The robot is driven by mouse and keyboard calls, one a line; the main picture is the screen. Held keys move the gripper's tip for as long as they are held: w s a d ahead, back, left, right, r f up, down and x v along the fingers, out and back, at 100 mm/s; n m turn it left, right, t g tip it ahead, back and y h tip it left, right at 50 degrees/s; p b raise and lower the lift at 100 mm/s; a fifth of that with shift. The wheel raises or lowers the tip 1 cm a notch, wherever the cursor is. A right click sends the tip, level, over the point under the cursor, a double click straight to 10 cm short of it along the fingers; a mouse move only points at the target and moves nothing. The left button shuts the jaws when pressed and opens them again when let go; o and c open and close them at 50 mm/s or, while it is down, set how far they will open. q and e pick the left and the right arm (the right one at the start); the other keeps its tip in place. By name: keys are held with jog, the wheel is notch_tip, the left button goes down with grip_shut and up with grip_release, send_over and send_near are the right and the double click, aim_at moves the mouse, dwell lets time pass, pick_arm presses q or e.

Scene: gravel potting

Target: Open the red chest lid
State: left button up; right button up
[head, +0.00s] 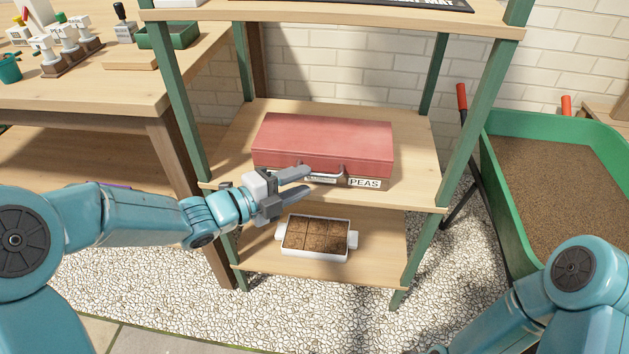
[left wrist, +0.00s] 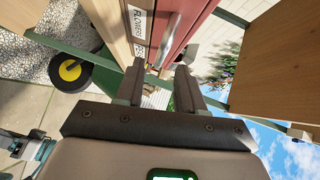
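The red chest (head: 325,140) sits on the middle shelf with its lid down. A silver handle (head: 325,170) runs along its front, with a white PEAS label (head: 364,183) to the right of it. My left gripper (head: 305,182) is in front of the chest at handle height, its two fingers apart with nothing between them. In the left wrist view, the fingers (left wrist: 158,85) point at the red front and the handle (left wrist: 172,30); I cannot tell if they touch it. My right arm shows at the lower right of the head view, but its gripper is out of view.
The shelf rack (head: 485,110) has green posts beside the chest and a board above it. A white tray of soil (head: 298,252) stands on the lower shelf. A green wheelbarrow (head: 508,190) is at the right, a wooden bench (head: 110,95) at the left.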

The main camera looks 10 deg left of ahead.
aim_at(317, 151)
pick_arm(q)
jog(key=x, duration=0.4)
jog(key=shift+d+b, duration=0.1)
jog(key=shift+b, duration=0.2)
pick_arm(e)
jog(key=shift+w+f, duration=0.35)
jog(key=shift+f, duration=0.1)
